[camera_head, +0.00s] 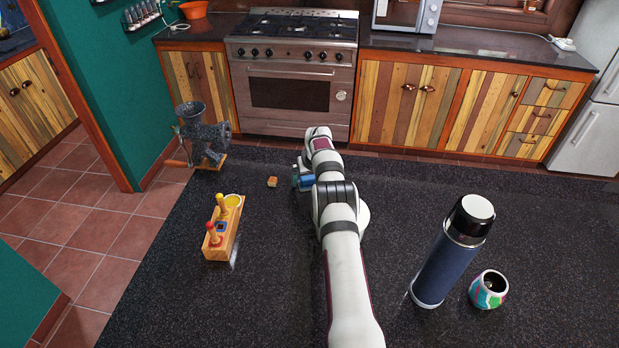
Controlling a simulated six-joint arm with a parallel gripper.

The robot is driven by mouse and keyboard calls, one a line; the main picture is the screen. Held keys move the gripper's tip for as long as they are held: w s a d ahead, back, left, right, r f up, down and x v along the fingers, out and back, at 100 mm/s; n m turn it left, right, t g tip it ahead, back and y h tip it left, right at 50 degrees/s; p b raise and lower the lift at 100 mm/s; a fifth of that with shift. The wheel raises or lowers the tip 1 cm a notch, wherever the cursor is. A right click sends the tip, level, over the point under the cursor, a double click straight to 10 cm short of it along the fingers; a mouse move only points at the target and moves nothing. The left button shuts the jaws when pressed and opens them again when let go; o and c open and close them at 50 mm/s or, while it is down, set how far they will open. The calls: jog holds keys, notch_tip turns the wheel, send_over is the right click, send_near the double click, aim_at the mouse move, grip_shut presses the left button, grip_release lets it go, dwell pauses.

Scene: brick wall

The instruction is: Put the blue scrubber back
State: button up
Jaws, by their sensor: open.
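My gripper (303,182) is at the far middle of the dark counter, at the end of my arm. It is open, small in the picture and partly hidden by my own arm. A blue patch shows at it; I cannot tell whether this is the blue scrubber or part of my gripper. A wooden holder (225,246) stands to the left and nearer. It holds a yellow-topped piece (222,204) and a red-topped piece (212,232), with a small blue square between them. A small tan block (272,182) lies just left of my gripper.
A grey grinder (204,135) stands at the counter's far left corner. A tall blue flask (450,255) and a small colourful pot (488,290) stand on the right. The counter between the holder and my arm is clear. A stove (292,80) is beyond.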

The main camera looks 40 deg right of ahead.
jog(key=v, duration=1.2)
jog(key=s+a+r+g+y, duration=0.1)
jog(key=s+a+r, duration=0.35)
jog(key=a, duration=0.45)
jog(key=s+a+r+y, duration=0.1)
jog(key=s+a+r, duration=0.3)
jog(key=s+a, duration=0.3)
jog(key=s+a+r+g+y, duration=0.1)
jog(key=s+a+r, duration=0.35)
jog(key=a, duration=0.55)
jog(key=s+a+f, duration=0.1)
jog(key=s+a, duration=0.2)
jog(key=s, duration=0.4)
jog(key=s+a+g, duration=0.1)
jog(key=s+a, duration=0.2)
jog(key=s, duration=0.5)
jog(key=s+a+f+m+g, duration=0.1)
jog(key=s+a, duration=0.3)
jog(key=s, duration=0.3)
jog(key=shift+s+f+y, duration=0.3)
jog(key=shift+s, duration=0.05)
